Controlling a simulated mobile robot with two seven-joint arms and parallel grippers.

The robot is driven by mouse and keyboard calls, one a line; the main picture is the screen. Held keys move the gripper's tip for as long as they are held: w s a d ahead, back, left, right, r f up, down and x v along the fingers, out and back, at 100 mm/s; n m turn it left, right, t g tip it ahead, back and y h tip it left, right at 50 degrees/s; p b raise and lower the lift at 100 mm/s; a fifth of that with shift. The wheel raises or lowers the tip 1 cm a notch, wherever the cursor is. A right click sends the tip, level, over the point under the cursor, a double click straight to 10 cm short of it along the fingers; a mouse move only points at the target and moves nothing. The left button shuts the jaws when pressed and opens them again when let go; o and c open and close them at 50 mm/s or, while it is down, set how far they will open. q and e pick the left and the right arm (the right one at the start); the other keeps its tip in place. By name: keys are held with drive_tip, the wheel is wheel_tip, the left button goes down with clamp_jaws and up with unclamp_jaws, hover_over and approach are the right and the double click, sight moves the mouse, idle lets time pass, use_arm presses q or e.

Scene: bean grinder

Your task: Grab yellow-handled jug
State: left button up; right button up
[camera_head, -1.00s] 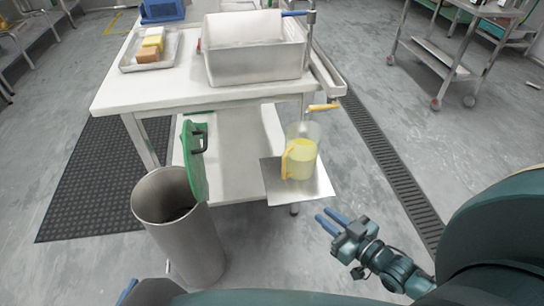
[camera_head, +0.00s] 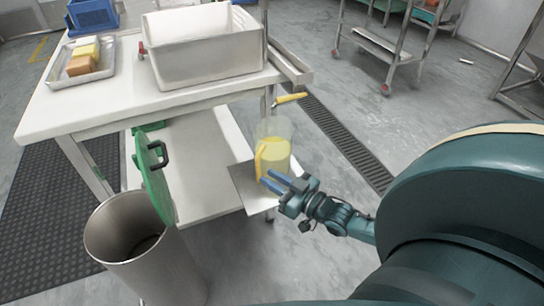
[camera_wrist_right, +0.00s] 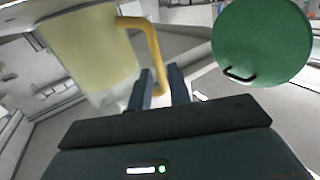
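The jug (camera_head: 277,150) is clear with yellowish contents and a yellow handle (camera_head: 260,160). It stands on a metal plate at the lower shelf of the table. My right gripper (camera_head: 269,181) is at the jug's front lower side, by the handle. In the right wrist view the jug (camera_wrist_right: 90,50) fills the upper left, and its handle (camera_wrist_right: 154,50) comes down between the two blue fingers (camera_wrist_right: 160,82). The fingers are apart, with gaps beside the handle; whether they touch it I cannot tell. My left gripper is out of view.
A metal bin (camera_head: 140,250) stands at the lower left, with a green lid (camera_head: 154,180) upright beside it; the lid also shows in the wrist view (camera_wrist_right: 262,40). Floor right of the jug is clear.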

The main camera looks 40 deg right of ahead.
sight(258, 171)
drive_tip(key=b+x, duration=0.1)
drive_tip(key=x, duration=0.3)
drive_tip(key=shift+w+f+b, duration=0.15)
drive_tip(key=shift+w+b, duration=0.15)
drive_tip(key=shift+w, duration=0.05)
drive_tip(key=shift+w+a, duration=0.1)
drive_tip(key=shift+w, duration=0.15)
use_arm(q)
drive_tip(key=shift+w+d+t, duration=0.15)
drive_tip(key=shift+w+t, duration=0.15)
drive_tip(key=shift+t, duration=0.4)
use_arm(e)
clamp_jaws()
